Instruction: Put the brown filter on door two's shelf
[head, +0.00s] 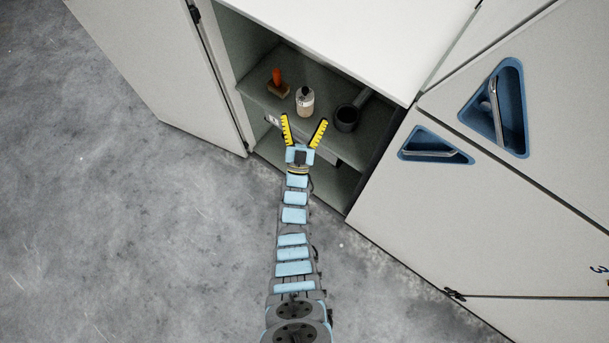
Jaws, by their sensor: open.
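My gripper (303,129) has its two yellow-edged fingers spread wide, with nothing between them. It is at the front of an open cabinet, over the near edge of its upper shelf (262,98). A small pale bottle-like item (305,100) with a dark top stands on that shelf just beyond the fingertips, seemingly apart from them. I cannot make out a brown filter for certain. No number two is readable on the cabinet or its door (150,65).
A brown block with an orange handle (277,86) sits left on the shelf, a dark round pot (347,118) with a handle right. A lower shelf (325,183) is partly hidden by my arm. Closed panels with blue recessed handles (508,105) stand right; grey floor (120,230) is clear left.

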